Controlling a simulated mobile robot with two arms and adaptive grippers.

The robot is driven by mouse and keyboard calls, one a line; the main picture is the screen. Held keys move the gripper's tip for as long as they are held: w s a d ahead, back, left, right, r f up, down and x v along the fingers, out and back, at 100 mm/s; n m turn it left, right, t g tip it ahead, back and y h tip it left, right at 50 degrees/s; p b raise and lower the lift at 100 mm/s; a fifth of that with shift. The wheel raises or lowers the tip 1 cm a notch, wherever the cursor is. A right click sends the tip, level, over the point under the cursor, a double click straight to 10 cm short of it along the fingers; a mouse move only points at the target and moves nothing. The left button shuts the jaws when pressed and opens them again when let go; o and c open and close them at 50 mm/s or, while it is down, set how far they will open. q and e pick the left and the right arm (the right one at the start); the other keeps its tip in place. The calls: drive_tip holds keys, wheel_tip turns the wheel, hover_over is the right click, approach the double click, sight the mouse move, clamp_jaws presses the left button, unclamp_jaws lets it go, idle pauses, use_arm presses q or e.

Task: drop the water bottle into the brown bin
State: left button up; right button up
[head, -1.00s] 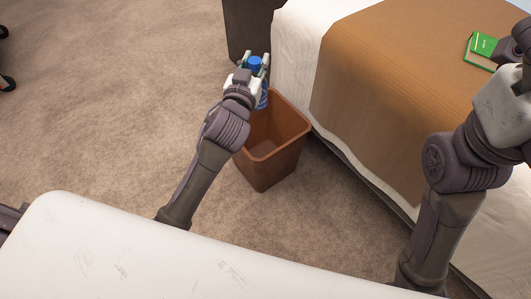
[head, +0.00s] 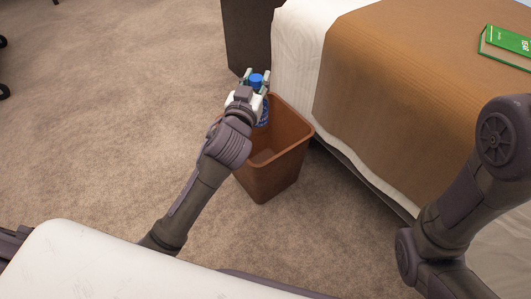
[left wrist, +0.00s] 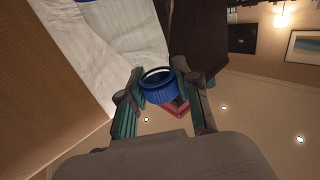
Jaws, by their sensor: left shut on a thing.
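The water bottle (head: 264,112) has a blue cap and shows only in part behind my left gripper (head: 255,78). My left gripper is shut on the bottle and holds it over the back left part of the brown bin (head: 284,172). In the left wrist view the blue cap (left wrist: 159,88) sits between the two fingers of my left gripper (left wrist: 163,92). The bin stands upright on the carpet, and the part of its inside that shows looks empty. My right arm comes in at the right edge, but its gripper is out of view.
A bed with a brown cover (head: 400,95) and white sheets stands right of the bin. A green book (head: 508,43) lies on it. A dark furniture piece (head: 245,35) stands behind the bin. Open carpet (head: 110,120) lies to the left.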

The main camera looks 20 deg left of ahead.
use_arm(q)
drive_tip(key=o, duration=1)
drive_tip(key=shift+r, duration=0.15)
wheel_tip(320, 180, up, 10)
drive_tip(key=shift+f, duration=0.1)
